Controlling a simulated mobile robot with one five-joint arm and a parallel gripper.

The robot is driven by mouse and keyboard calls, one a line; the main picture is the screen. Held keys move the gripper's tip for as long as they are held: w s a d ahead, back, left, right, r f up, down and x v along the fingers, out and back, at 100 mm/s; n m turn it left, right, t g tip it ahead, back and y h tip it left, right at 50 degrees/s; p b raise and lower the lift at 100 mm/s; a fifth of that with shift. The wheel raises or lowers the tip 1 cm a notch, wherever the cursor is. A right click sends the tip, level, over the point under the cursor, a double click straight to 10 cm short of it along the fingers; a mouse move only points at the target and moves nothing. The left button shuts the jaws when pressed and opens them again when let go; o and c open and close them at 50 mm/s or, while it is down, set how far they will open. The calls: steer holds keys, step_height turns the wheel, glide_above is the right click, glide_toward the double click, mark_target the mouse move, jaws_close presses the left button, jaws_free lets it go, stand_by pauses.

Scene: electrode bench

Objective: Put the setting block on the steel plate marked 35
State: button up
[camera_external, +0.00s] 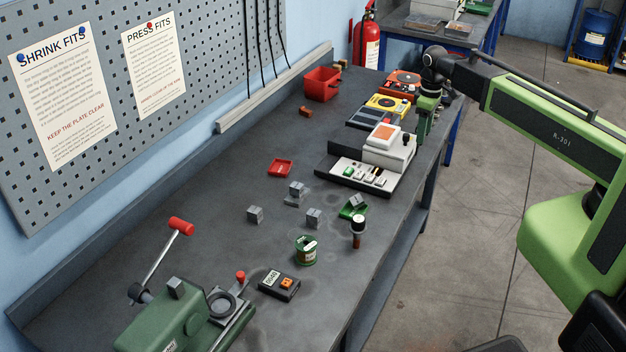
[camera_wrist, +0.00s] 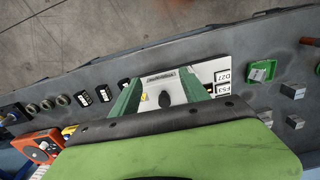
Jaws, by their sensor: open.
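My gripper (camera_external: 424,122) is at the bench's right edge, just behind the white instrument (camera_external: 345,173). In the wrist view its two green fingers (camera_wrist: 160,76) are spread apart, with nothing held between them. Several grey blocks lie on the bench: one on the left (camera_external: 255,214), one on the right (camera_external: 313,217), one raised on another grey piece (camera_external: 297,188), and one in a small green tray (camera_external: 346,213). I cannot tell which is the setting block. No steel plate marked 35 can be made out.
Yellow (camera_external: 388,104) and orange (camera_external: 403,84) devices stand behind the instrument. Bare bench lies left of the blocks.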

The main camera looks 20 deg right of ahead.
steer(key=s+d+m, duration=0.7)
steer(key=d+m, duration=0.1)
steer(key=d, duration=0.6)
steer(key=shift+s+m, duration=0.15)
steer(key=shift+m, duration=0.15)
